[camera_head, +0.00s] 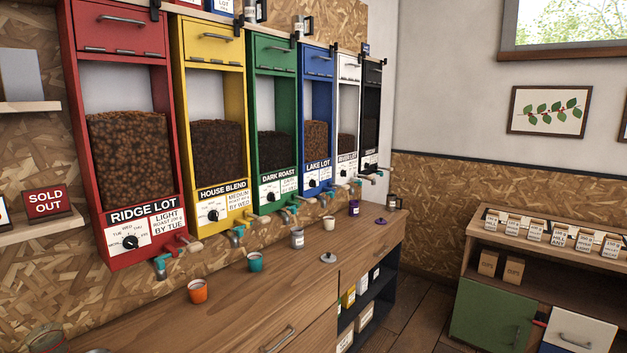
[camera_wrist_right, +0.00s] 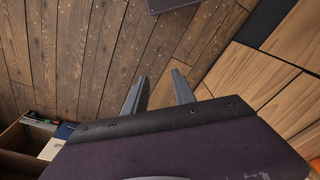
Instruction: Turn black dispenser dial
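The black dispenser (camera_head: 372,104) is the farthest in the row on the wall, at the right end beside the white one. It holds dark beans behind its window. Its front label and dial are too small and foreshortened to read. My right gripper (camera_wrist_right: 159,90) shows in the right wrist view with its two fingers apart and nothing between them. It is over the plank floor (camera_wrist_right: 100,50), away from the dispensers. Neither gripper shows in the head view.
Red (camera_head: 88,190), yellow (camera_head: 182,120), green, blue (camera_head: 307,110) and white (camera_head: 335,120) dispensers line the wall. Several cups, including an orange one (camera_head: 198,291), stand on the wooden counter (camera_head: 265,310). A shelf unit (camera_head: 550,268) stands at right. Floor shows between them.

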